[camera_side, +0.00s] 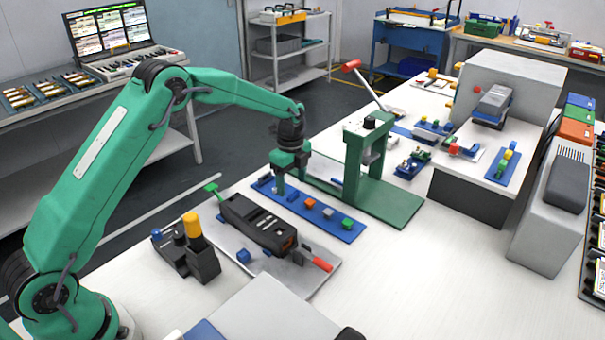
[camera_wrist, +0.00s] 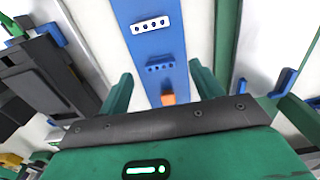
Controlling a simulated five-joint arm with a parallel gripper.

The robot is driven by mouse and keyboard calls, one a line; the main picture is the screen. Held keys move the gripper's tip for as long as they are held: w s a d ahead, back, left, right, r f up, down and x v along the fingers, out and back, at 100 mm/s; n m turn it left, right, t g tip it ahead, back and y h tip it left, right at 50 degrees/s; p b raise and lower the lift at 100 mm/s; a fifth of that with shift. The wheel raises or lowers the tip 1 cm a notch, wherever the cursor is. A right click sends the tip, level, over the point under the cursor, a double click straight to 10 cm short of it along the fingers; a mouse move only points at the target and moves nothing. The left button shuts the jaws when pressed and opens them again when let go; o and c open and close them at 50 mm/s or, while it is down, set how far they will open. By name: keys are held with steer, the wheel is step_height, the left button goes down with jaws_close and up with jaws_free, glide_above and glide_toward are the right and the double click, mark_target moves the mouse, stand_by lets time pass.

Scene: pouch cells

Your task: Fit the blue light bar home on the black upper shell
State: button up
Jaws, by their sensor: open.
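A blue studded bar, which looks like the light bar, lies on a blue strip (camera_wrist: 178,42) between a white bar with dark holes (camera_wrist: 150,24) and an orange block (camera_wrist: 168,98); the blue bar (camera_wrist: 160,65) is in the wrist view. My gripper (camera_wrist: 163,84) is open and empty, its green fingers on either side of the strip. In the side view my gripper (camera_side: 290,176) hangs over the strip's far-left end. The black upper shell appears to be the long dark housing (camera_side: 257,222) on a grey plate, left of the strip; it also shows in the wrist view (camera_wrist: 40,75).
A green press frame (camera_side: 366,165) stands close right of my gripper. A black holder with a yellow cylinder (camera_side: 191,225) stands left of the housing. A small blue block (camera_side: 243,256) and a red-ended part (camera_side: 318,260) lie near it.

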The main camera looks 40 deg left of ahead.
mark_target(293, 196)
steer(key=shift+f, duration=1.45)
steer(key=c, duration=1)
